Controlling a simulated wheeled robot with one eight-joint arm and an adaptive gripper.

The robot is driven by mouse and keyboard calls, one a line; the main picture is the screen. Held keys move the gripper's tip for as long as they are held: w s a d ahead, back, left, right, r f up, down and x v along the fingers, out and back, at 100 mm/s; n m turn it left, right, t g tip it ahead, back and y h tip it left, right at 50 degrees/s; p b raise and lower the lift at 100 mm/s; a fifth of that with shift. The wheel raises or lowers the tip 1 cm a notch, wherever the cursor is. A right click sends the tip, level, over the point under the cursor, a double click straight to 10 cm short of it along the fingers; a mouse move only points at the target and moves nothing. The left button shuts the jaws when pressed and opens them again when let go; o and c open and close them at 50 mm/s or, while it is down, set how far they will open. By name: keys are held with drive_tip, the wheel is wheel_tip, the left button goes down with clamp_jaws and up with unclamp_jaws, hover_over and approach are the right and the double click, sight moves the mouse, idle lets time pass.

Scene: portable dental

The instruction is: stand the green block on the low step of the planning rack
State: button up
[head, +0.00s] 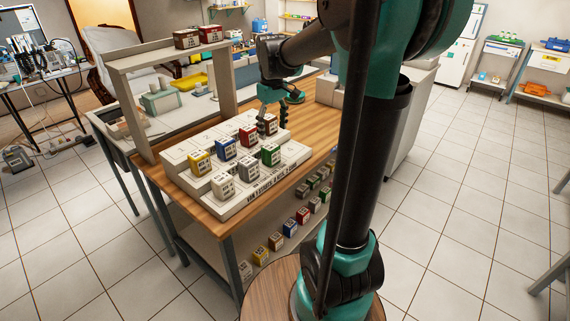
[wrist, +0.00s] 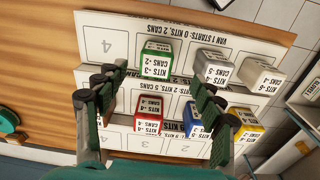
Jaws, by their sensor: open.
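The green block (head: 270,155) stands upright on the front, low step of the planning rack (head: 180,160), right of a grey block. In the wrist view the green block (wrist: 154,60) is beside a bare space marked 4. My gripper (head: 275,105) is over the rack's back right part. In the wrist view its spread fingers (wrist: 157,78) hold nothing. The red block (wrist: 150,108) shows between them on the step behind, with the green block beyond. A brownish block (head: 267,124) at that row's right end is partly hidden by my gripper in the head view.
Yellow (head: 199,163) and blue (head: 224,148) blocks stand behind the white (head: 223,186) and grey (head: 246,170) ones. More blocks stand on the lower shelf (head: 210,245), and two on the overhead shelf (head: 150,55). The bare wooden top (head: 310,115) lies right of the rack.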

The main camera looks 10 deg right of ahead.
drive_tip(key=s+d+f+m+t, duration=0.1)
drive_tip(key=s+f+m+t, duration=0.1)
drive_tip(key=s+f, duration=0.6)
drive_tip(key=s+d+f+m+t, duration=0.1)
drive_tip(key=s+f+m, duration=0.3)
drive_tip(key=s+f, duration=0.4)
drive_tip(key=s+d, duration=0.1)
drive_tip(key=s, duration=0.3)
drive_tip(key=shift+d+f+t, duration=0.15)
drive_tip(key=shift+d+t, duration=0.05)
drive_tip(key=shift+t, duration=0.2)
